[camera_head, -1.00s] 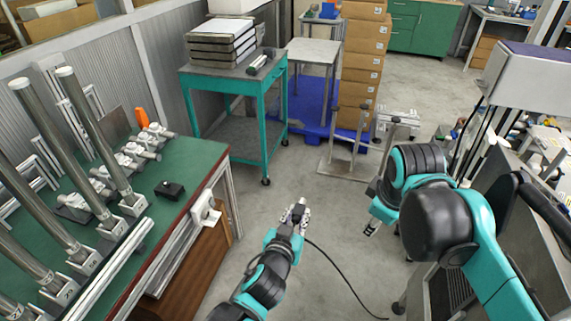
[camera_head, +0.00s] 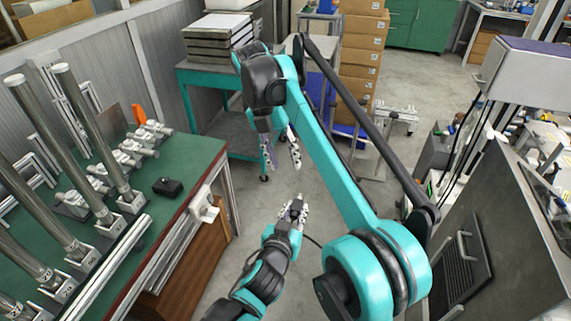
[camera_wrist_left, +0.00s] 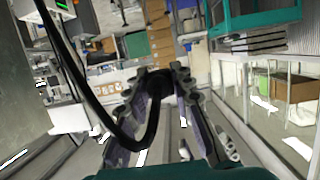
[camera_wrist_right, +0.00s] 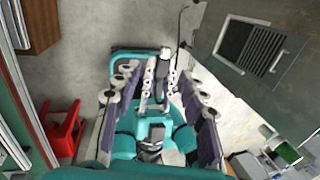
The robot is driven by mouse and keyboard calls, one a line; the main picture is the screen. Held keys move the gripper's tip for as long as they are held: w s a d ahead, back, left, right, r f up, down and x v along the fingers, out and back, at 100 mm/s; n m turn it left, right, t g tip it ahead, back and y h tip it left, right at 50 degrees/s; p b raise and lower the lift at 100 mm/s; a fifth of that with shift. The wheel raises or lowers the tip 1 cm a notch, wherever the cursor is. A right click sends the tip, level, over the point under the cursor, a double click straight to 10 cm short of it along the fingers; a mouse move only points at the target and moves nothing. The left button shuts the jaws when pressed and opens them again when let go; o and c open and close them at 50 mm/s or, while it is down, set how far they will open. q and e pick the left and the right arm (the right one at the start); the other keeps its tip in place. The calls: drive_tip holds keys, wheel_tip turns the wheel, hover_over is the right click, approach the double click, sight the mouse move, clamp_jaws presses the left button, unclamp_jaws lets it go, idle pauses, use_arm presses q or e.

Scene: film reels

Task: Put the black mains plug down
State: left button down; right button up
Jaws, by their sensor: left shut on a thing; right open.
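My left gripper (camera_head: 292,208) is shut on the black mains plug (camera_wrist_left: 160,82), above the floor between the green-topped bench and my right arm. The plug sits between the fingertips in the left wrist view, and its black cable (camera_wrist_left: 76,80) loops down from the upper left to it. In the head view the plug is too small to make out clearly; a short bit of cable shows beside the gripper. My right gripper (camera_head: 281,152) is open and empty, above and beyond the left one, its fingers pointing down. The right wrist view shows my left arm between its fingers.
The green-topped bench (camera_head: 204,153) with metal posts and a small black block (camera_head: 167,187) stands at left. A teal cart (camera_head: 186,75) and stacked cardboard boxes (camera_head: 362,50) are behind. A grey cabinet (camera_head: 520,210) is at right. Grey floor lies open between. A red stool (camera_wrist_right: 63,128) shows in the right wrist view.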

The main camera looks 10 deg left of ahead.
drive_tip(key=x, duration=1.2)
drive_tip(key=shift+c, duration=0.4)
clamp_jaws()
use_arm(q)
drive_tip(key=c, duration=1.2)
unclamp_jaws()
drive_tip(key=shift+d, duration=0.2)
use_arm(e)
drive_tip(key=shift+a, duration=0.15)
use_arm(q)
drive_tip(key=shift+a, duration=0.15)
